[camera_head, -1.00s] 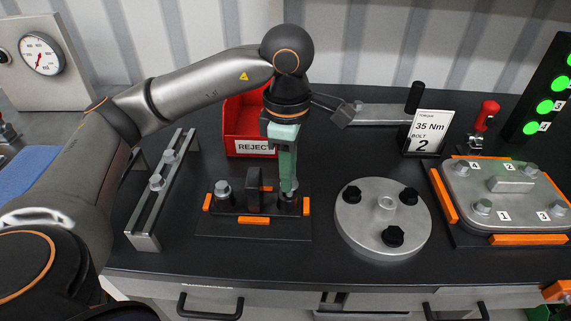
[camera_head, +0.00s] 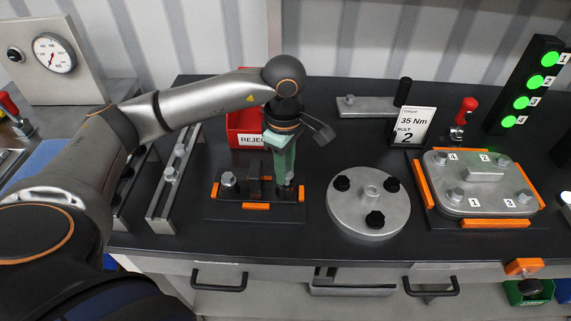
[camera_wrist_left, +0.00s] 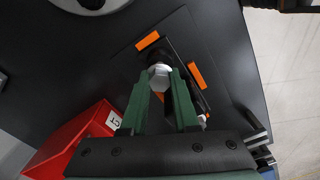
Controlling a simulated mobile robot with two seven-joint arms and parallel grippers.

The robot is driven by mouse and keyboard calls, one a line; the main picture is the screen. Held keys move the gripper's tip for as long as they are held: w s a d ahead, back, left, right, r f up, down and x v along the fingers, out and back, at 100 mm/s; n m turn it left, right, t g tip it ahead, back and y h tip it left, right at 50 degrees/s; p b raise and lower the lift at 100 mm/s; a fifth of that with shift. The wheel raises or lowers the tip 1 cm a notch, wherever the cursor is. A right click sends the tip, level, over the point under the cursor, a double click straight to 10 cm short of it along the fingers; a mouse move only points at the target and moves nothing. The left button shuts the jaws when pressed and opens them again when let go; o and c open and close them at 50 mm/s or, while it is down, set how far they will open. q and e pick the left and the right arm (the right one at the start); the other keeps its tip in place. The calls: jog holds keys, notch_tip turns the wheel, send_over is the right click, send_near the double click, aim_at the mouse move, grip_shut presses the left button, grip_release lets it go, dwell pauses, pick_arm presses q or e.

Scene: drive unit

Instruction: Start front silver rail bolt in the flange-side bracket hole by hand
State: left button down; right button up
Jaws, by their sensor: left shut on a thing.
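The dark bracket fixture (camera_head: 228,211) with orange edge blocks lies left of the round silver flange (camera_head: 345,212). My left gripper (camera_head: 285,178) points down at the fixture's right, flange-side end. Its green fingers are shut on a silver bolt (camera_head: 290,177), whose hex head also shows at the fingertips in the wrist view (camera_wrist_left: 159,74). The fingers hide the hole, so I cannot tell how deep the bolt sits. Another silver bolt (camera_head: 228,178) stands at the fixture's left end. The silver rail (camera_head: 160,207) at left carries two bolts (camera_head: 170,174). My right gripper is out of view.
A red reject bin (camera_head: 243,122) stands behind the fixture. A black upright block (camera_head: 254,176) rises mid-fixture, beside the fingers. A torque card (camera_head: 413,126) and a silver cover plate (camera_head: 480,205) are to the right. The front table strip is clear.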

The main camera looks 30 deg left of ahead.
pick_arm(q)
jog(key=m, duration=0.5)
jog(key=shift+a+f+p, duration=0.1)
jog(key=shift+f+p, duration=0.2)
jog(key=shift+f, duration=0.05)
jog(key=shift+m+b, duration=0.75)
jog(key=shift+m, duration=0.05)
jog(key=shift+r+m+b, duration=0.15)
jog(key=shift+m+b, duration=0.55)
jog(key=shift+m, duration=0.7)
jog(key=c, duration=0.7)
grip_release()
